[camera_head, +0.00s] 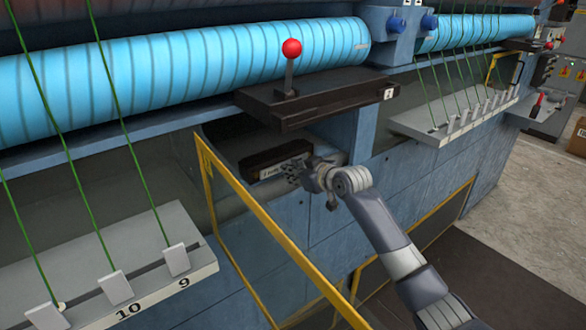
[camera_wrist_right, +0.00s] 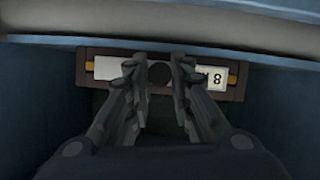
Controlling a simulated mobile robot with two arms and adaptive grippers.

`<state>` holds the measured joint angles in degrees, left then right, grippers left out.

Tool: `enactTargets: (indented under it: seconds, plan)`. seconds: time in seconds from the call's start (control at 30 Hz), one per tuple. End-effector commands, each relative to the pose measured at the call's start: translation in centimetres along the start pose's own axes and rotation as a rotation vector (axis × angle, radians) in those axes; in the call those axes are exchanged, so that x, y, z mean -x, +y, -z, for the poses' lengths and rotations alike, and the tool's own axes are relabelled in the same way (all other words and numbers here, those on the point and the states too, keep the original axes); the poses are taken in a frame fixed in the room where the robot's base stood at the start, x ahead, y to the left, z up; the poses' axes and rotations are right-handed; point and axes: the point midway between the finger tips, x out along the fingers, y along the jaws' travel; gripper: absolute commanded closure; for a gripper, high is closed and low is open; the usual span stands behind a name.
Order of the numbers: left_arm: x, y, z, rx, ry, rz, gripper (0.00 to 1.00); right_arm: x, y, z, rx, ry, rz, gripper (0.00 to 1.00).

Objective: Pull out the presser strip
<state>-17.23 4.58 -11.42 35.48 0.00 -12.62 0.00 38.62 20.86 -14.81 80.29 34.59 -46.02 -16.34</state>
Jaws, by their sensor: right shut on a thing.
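The presser strip (camera_head: 272,157) is a dark bar with a white label on its front, lying in the recess below the dark lever plate. In the right wrist view, its front (camera_wrist_right: 239,80) spans the picture's middle, with a white label marked 8 and yellow bits. A dark round knob (camera_wrist_right: 159,76) stands at its centre. My right gripper (camera_head: 302,172) is at the front of the strip. In the wrist view its two fingers (camera_wrist_right: 160,72) are on either side of the knob, shut on it. They cover part of the label. My left gripper is out of view.
A yellow-edged glass panel (camera_head: 262,214) stands open left of my right arm. A red-knobbed lever (camera_head: 290,66) rises from the dark plate (camera_head: 320,95) above the recess. Blue rollers and green threads run along the machine. Numbered white ledges (camera_head: 198,253) flank the recess.

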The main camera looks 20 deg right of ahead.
Motion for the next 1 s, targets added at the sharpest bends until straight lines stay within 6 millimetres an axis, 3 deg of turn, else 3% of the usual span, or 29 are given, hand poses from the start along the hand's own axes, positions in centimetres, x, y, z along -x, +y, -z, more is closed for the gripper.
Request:
enactTargets:
  seconds: [1.0]
  plan:
    - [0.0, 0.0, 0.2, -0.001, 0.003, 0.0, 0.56, 2.8, 0.0, -1.5, 0.0, -0.006, 0.001, 1.0]
